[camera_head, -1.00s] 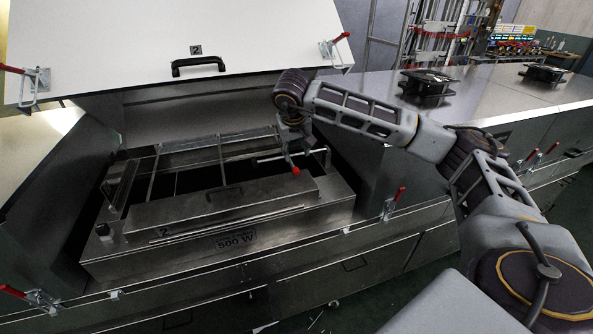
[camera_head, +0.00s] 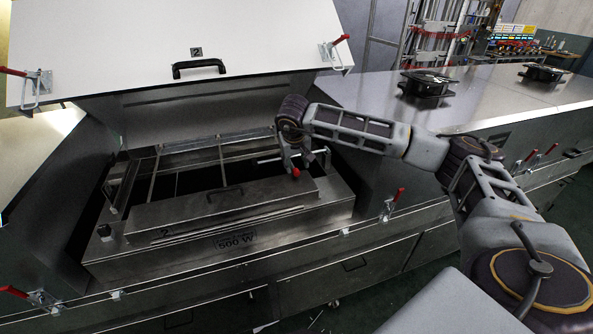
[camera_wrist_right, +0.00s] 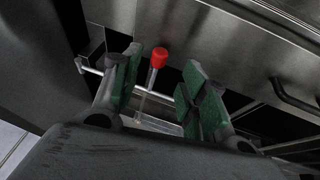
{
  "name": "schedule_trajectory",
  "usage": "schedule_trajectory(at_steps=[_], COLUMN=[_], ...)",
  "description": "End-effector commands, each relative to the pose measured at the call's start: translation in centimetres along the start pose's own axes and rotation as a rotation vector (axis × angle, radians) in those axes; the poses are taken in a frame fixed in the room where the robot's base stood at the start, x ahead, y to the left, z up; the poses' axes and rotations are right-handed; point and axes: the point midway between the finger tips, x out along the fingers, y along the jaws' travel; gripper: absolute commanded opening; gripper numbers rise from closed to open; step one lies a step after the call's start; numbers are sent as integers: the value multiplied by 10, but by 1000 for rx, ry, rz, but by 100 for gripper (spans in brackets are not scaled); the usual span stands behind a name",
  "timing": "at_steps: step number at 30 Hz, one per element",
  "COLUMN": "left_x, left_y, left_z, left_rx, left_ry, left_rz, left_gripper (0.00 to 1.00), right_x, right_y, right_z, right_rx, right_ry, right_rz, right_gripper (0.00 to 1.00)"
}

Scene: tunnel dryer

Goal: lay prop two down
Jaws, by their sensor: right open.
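My right gripper (camera_head: 297,160) is over the right end of the open dryer section, close to a red knob (camera_head: 295,172). In the right wrist view, its green-padded fingers (camera_wrist_right: 155,88) stand apart. The red knob (camera_wrist_right: 160,56) on a short metal stem shows between and just beyond them, with no visible grip on it. A thin pale rod (camera_head: 272,158) runs sideways near the gripper. Which of these parts belongs to prop two, I cannot tell; the gripper hides part of the area. My left gripper is not in view.
The white lid marked 2 (camera_head: 120,60) stands raised above the opening. A metal box marked 500 W (camera_head: 170,246) with a handle fills the front of the opening. A red-handled clamp (camera_head: 392,203) stands on the front edge. A black fan unit (camera_head: 425,88) sits on the closed top at right.

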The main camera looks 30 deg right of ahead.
Motion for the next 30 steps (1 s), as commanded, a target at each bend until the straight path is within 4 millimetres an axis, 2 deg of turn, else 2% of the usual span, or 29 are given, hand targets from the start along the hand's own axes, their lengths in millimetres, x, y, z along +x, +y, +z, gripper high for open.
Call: schedule_trajectory(at_steps=[9, 15, 21, 30], left_x=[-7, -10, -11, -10], left_y=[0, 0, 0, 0], left_z=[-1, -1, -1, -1], left_rx=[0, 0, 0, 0], left_ry=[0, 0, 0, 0], left_rz=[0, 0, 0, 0], left_gripper=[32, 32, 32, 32], right_x=[42, 62, 71, 72], right_y=[0, 0, 0, 0], right_z=[0, 0, 0, 0], right_rx=[-1, -1, -1, -1], right_ry=[-1, -1, 1, 1], right_rz=[2, -1, 0, 0], right_gripper=[43, 43, 43, 42])
